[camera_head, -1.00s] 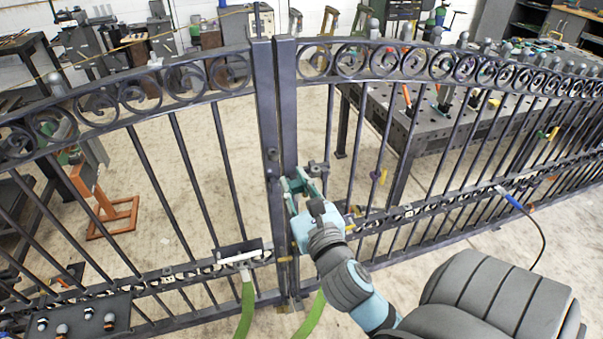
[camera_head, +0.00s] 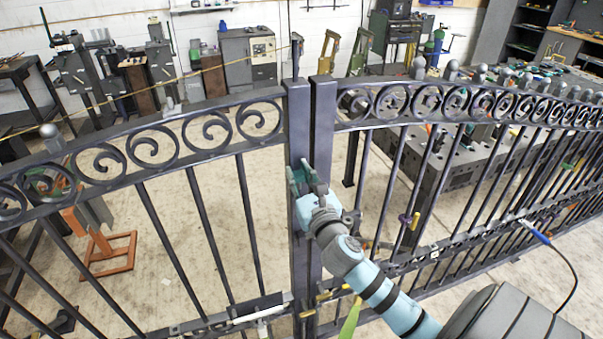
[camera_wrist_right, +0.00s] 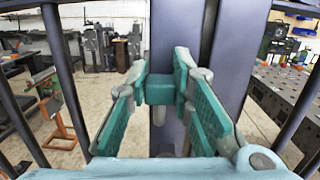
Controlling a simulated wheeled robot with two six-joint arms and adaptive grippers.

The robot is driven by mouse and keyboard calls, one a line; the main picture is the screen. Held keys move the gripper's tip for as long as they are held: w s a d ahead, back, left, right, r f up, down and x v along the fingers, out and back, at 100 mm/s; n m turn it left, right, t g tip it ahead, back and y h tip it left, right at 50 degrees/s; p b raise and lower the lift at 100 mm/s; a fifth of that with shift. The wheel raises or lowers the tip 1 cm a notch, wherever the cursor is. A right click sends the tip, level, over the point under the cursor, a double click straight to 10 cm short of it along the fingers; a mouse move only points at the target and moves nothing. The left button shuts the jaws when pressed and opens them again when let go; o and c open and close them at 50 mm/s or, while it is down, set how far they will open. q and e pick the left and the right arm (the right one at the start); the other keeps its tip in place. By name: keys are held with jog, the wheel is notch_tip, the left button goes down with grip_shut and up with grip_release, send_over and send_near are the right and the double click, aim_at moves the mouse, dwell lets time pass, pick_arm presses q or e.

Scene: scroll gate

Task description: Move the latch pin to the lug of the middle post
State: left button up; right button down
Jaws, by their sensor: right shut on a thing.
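My right gripper (camera_head: 306,182) is in front of the paired upright posts at the middle of the gate. It is shut on the latch pin, mostly hidden by the fingers; in the right wrist view a short grey end of the pin (camera_wrist_right: 158,116) shows below the teal fingertips (camera_wrist_right: 160,90). The left post (camera_head: 299,125) and right post (camera_head: 323,125) stand close together. The wrist view shows a dark post (camera_wrist_right: 178,40) right behind the fingertips; I cannot tell whether they touch. A grey lug-like fitting (camera_head: 350,222) sits lower, right of the posts. My left gripper is out of view.
Scrolled gate panels with vertical bars (camera_head: 145,215) spread to both sides. A dark worktable (camera_head: 450,170) stands behind the right panel. A blue-handled tool with a cable (camera_head: 535,232) hangs on the right rail. An orange stand (camera_head: 105,250) is behind the left panel.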

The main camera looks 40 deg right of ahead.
jog(key=shift+s, duration=0.15)
jog(key=shift+s+d, duration=0.15)
jog(key=shift+d, duration=0.3)
jog(key=shift+d+f, duration=0.15)
jog(key=shift+f, duration=0.35)
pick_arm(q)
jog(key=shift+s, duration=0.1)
pick_arm(e)
jog(key=shift+f, duration=0.2)
jog(key=shift+f, duration=0.2)
jog(key=shift+f, duration=0.15)
jog(key=shift+f+b, duration=1.35)
jog(key=shift+b, duration=0.15)
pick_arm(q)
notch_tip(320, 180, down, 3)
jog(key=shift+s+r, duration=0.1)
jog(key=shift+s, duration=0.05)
